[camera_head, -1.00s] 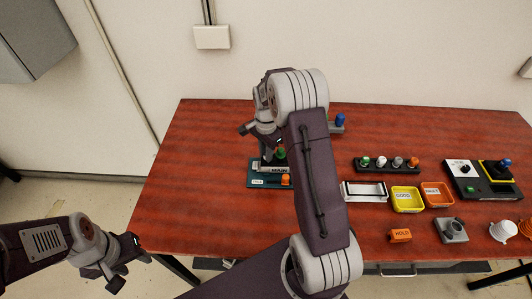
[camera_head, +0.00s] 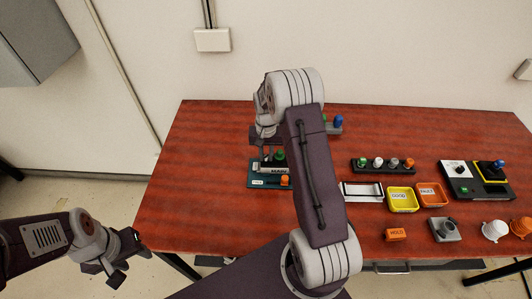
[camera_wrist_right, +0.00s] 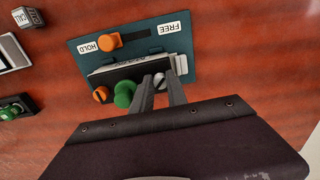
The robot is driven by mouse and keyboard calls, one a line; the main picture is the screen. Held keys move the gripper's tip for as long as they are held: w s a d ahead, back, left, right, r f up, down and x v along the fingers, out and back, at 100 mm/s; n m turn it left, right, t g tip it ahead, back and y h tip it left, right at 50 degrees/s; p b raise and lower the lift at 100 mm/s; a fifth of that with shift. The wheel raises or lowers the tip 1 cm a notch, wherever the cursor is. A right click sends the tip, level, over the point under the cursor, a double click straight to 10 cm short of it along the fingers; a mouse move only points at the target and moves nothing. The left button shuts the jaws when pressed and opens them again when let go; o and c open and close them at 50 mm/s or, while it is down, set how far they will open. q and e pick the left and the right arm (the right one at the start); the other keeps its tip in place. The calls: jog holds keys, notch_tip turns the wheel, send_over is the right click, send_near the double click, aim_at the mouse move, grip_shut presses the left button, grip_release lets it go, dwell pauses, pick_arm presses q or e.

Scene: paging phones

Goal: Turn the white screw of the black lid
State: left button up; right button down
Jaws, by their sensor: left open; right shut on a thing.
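The black lid (camera_wrist_right: 124,74) is part of a device on a teal base plate (camera_wrist_right: 183,24); it also shows in the head view (camera_head: 265,164). It bears a white slotted screw (camera_wrist_right: 160,79), a green knob (camera_wrist_right: 124,94) and an orange slotted screw (camera_wrist_right: 100,95). My right gripper (camera_wrist_right: 163,84) is shut on the white screw, its fingers on either side of the screw's head. In the head view my right arm hides part of the device. My left gripper (camera_head: 126,258) is open and empty, off the table's front left.
An orange slider (camera_wrist_right: 111,41) sits between the HOLD and FREE labels on the plate. To the right are a row of knobs (camera_head: 384,165), a yellow tray (camera_head: 403,200), an orange tray (camera_head: 433,195) and a black control box (camera_head: 478,181). The table's left side (camera_head: 190,190) is clear.

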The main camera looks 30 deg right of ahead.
aim_at(267, 157)
jog(key=n+p, duration=0.1)
jog(key=n, duration=0.3)
jog(key=shift+n, duration=0.3)
jog(key=n, duration=0.4)
jog(key=shift+d+p, duration=0.1)
jog(key=shift+p, duration=0.2)
jog(key=c, duration=1.3)
grip_release()
jog(key=shift+r, duration=0.1)
notch_tip(267, 157, up, 9)
jog(key=b, duration=0.1)
